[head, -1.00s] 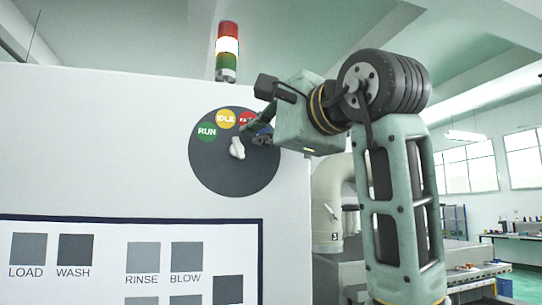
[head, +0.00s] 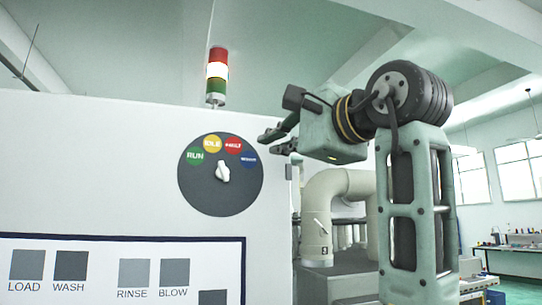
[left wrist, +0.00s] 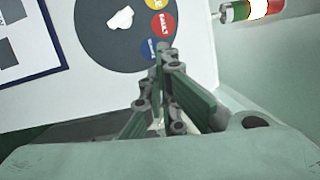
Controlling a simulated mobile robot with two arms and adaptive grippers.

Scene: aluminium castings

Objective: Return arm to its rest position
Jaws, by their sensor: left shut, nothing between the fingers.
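My left gripper (head: 268,142) is in front of the white machine panel, just right of the round dark dial (head: 221,200), clear of its knob. Its fingers are shut with nothing between them; they also show in the left wrist view (left wrist: 163,72). The white knob (head: 222,173) points roughly upward, between the yellow IDLE and red FAULT labels. A green RUN label and a blue label, too small to read, flank them. My left arm is raised and bent on the right side of the head view. My right gripper is not in view.
A signal tower (head: 216,72) stands above the panel, its middle section bright. A board with LOAD, WASH, RINSE and BLOW squares (head: 120,238) is at lower left. A thick pale pipe (head: 317,225) stands behind my arm. A bench (head: 520,249) is far right.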

